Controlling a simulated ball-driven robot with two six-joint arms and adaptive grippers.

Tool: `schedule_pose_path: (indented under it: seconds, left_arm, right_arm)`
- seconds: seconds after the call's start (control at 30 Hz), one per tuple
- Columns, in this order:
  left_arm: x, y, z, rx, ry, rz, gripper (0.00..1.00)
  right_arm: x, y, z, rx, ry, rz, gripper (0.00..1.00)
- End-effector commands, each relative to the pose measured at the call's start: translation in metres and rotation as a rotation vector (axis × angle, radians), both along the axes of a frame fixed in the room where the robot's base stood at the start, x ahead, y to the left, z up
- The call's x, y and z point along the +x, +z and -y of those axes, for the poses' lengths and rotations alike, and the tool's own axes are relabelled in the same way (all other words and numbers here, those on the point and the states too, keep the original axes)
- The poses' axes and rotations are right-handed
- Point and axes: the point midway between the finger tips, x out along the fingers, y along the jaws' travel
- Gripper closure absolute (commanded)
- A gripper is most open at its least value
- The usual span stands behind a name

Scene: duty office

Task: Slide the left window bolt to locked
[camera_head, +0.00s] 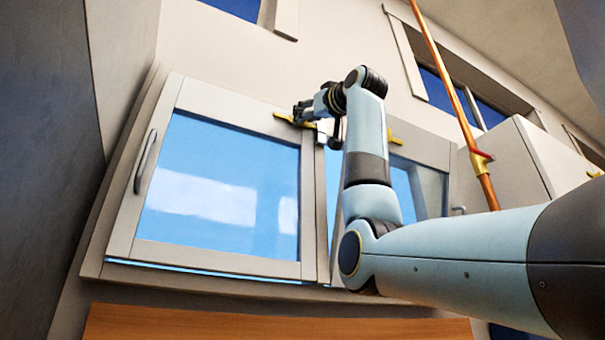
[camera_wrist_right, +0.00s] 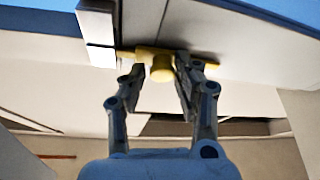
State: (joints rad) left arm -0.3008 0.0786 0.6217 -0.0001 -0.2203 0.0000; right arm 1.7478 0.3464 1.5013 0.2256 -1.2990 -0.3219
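The left window sash (camera_head: 215,180) is a pale frame with blue panes, and it looks closed. Its yellow bolt (camera_head: 284,118) is at the sash's upper right corner, partly covered by my right gripper (camera_head: 301,113). In the right wrist view the yellow bolt (camera_wrist_right: 205,63) lies along the pale frame, and its round knob (camera_wrist_right: 162,70) sits between the fingertips of my right gripper (camera_wrist_right: 160,73). The fingers stand apart on either side of the knob, with a small gap at the left; contact at the right is unclear. My left gripper is not in view.
A second yellow bolt (camera_head: 395,140) is on the right window (camera_head: 420,185), partly behind my right arm. A copper pipe (camera_head: 452,90) with a yellow valve and a white cabinet (camera_head: 525,160) stand at the right. A wooden surface (camera_head: 250,325) lies below the window.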

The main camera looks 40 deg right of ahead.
Motion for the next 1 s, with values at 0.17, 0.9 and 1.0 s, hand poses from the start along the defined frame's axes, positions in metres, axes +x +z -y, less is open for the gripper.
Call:
schedule_pose_path:
  seconds: [0.17, 0.9, 1.0]
  left_arm:
    - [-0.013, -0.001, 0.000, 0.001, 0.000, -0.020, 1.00]
    - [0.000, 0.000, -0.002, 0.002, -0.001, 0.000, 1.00]
    - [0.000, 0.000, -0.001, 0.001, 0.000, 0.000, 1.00]
  right_arm:
    - [0.000, 0.000, 0.000, 0.000, 0.001, 0.000, 0.52]
    - [-0.088, -0.035, -0.010, -0.001, -0.002, 0.002, 0.52]
    - [-0.101, -0.040, -0.012, -0.001, -0.001, 0.002, 0.52]
